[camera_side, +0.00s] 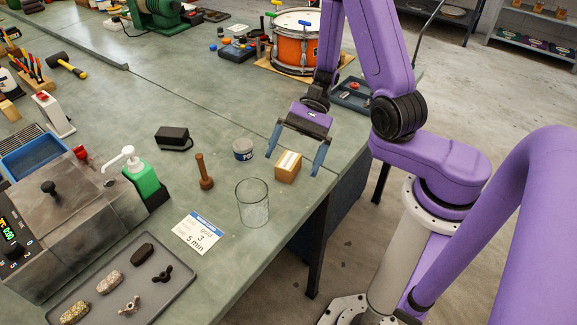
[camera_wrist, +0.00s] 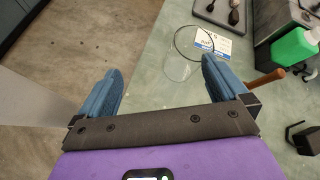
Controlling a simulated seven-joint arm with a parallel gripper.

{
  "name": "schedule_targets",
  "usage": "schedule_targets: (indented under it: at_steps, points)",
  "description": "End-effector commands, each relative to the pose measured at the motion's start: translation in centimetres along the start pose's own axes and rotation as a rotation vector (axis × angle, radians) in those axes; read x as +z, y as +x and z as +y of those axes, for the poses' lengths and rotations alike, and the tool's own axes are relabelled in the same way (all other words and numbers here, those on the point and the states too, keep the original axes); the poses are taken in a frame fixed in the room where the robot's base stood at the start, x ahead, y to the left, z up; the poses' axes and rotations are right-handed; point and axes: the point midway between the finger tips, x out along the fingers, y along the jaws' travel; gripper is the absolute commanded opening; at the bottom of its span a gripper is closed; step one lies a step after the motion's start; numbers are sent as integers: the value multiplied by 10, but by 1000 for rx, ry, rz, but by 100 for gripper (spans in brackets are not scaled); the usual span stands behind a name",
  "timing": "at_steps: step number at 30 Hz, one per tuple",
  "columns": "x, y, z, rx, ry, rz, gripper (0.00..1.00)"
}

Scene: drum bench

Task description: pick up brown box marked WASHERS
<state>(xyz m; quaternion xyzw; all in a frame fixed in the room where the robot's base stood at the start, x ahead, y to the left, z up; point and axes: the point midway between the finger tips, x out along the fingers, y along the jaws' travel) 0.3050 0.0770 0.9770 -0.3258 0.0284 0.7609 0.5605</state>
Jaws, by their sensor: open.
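A small brown box (camera_side: 287,171) with a pale label on top stands on the green bench near its right edge in the side view. The label's wording is too small to read. My gripper (camera_side: 292,165) is open, its two blue fingers pointing down. In the side view its fingertips appear on either side of the box, but I cannot tell their height or depth against it. In the wrist view my gripper (camera_wrist: 163,85) shows no box between its fingers, only bench edge and floor; the box does not show there.
Close by stand a round tin (camera_side: 243,150), a wooden peg (camera_side: 204,172), a clear glass (camera_side: 252,203) and a black case (camera_side: 173,138). A card (camera_side: 197,233) lies in front. A green pump bottle (camera_side: 146,181) and an orange drum (camera_side: 296,47) are farther off.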

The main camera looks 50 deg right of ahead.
Motion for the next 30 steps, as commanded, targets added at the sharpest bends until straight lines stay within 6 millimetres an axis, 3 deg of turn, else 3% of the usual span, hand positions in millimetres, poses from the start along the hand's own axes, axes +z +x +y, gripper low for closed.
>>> schedule_targets:
  at_steps: [16, 30]
  points:
    - [-44, -10, -3, -549, 427, 15, 100]
    - [-78, -24, 31, -1009, 753, 45, 100]
